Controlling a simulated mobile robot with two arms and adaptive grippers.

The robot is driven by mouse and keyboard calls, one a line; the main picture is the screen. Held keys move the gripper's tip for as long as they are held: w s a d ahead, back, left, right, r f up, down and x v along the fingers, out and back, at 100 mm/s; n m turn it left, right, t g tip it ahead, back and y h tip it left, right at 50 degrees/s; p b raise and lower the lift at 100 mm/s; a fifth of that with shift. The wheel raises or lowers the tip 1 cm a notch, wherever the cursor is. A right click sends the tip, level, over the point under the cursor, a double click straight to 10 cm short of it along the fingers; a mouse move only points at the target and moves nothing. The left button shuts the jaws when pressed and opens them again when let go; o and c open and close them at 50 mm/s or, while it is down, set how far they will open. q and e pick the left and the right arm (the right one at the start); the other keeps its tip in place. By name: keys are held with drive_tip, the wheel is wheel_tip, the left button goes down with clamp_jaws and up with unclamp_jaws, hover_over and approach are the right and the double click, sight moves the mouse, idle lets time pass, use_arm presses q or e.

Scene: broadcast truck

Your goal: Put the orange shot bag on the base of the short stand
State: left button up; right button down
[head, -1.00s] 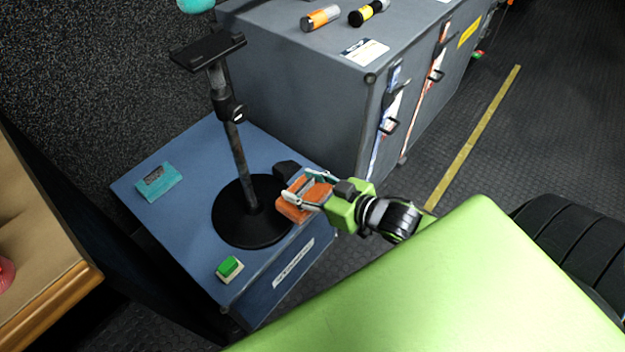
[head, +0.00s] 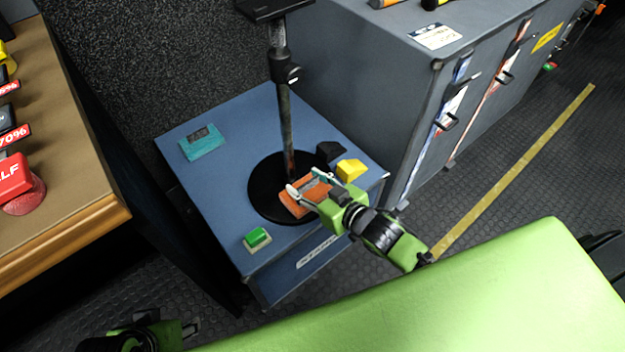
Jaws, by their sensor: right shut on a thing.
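The short stand has a black upright pole (head: 285,115) and a round black base (head: 265,185) on a blue case top. My right gripper (head: 305,187) is shut on the orange shot bag (head: 297,208) and reaches in from the right. The bag appears over the front right part of the base. The fingers cover part of the bag, and I cannot tell whether it touches the base. Part of my left arm's end (head: 150,335) shows at the bottom left edge; its fingers are not clear.
The blue case (head: 225,195) also bears a teal box (head: 201,142), a green button block (head: 257,238), a black block (head: 329,151) and a yellow block (head: 350,170). A grey cabinet (head: 400,90) stands behind right. A wooden desk (head: 80,190) is at left.

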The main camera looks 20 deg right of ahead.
sight(308, 188)
use_arm(q)
drive_tip(key=w, duration=0.1)
drive_tip(key=w+d+r+t, duration=0.1)
drive_tip(key=w, duration=0.1)
drive_tip(key=w+t, duration=0.1)
drive_tip(key=shift+w+d+r+h, duration=0.15)
drive_tip(key=shift+w+d+h, duration=0.05)
drive_tip(key=shift+w+h, duration=0.1)
use_arm(e)
drive_tip(key=shift+f, duration=0.5)
use_arm(q)
drive_tip(key=shift+w, duration=0.1)
use_arm(e)
drive_tip(key=c, duration=1)
unclamp_jaws()
drive_tip(key=shift+f, duration=0.3)
drive_tip(key=shift+c, duration=0.2)
drive_tip(key=shift+r, duration=0.1)
